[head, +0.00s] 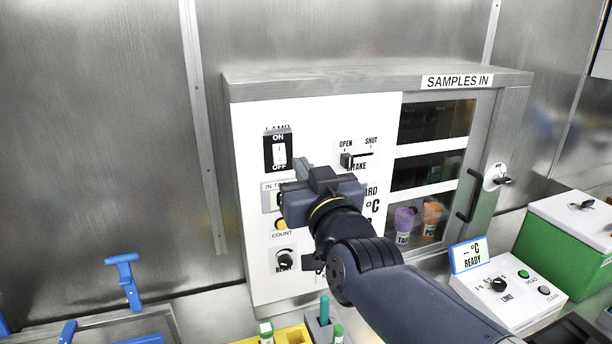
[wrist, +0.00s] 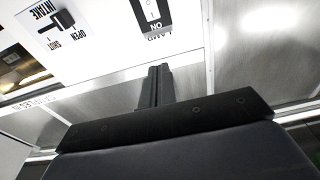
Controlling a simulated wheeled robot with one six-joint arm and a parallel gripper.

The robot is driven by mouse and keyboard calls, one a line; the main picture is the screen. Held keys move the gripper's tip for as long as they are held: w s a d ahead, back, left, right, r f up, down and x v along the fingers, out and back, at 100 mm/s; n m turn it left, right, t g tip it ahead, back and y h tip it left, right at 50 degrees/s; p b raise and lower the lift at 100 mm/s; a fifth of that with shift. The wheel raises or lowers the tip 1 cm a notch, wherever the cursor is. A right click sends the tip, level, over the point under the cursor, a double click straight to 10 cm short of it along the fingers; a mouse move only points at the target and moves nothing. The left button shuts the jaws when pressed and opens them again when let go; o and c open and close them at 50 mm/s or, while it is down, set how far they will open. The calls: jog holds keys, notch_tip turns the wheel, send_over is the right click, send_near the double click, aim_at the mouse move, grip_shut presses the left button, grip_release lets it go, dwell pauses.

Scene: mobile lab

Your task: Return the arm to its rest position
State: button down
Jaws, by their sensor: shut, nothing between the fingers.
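My gripper (head: 303,172) is in front of the white panel of the samples cabinet (head: 315,110), just below the lamp switch (head: 279,150) and left of the intake slider (head: 348,160). It also shows in the wrist view (wrist: 158,72), where its fingers are together with nothing between them. My arm (head: 400,290) reaches up from the lower right and hides part of the panel's display and lower controls. The lamp switch (wrist: 152,10) and the intake slider (wrist: 45,50) also show in the wrist view. I cannot tell whether the fingertips touch the panel.
The cabinet's glass door (head: 436,150) shows a purple cup (head: 404,222) and an orange cup (head: 431,215) inside. A readout box (head: 500,290) and a green-and-white box (head: 570,240) stand at right. Tubes in a yellow rack (head: 290,336) and blue handles (head: 124,275) are at the front.

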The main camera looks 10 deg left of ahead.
jog(key=shift+s+d+r, duration=0.1)
jog(key=shift+s+d, duration=0.1)
jog(key=shift+s, duration=0.25)
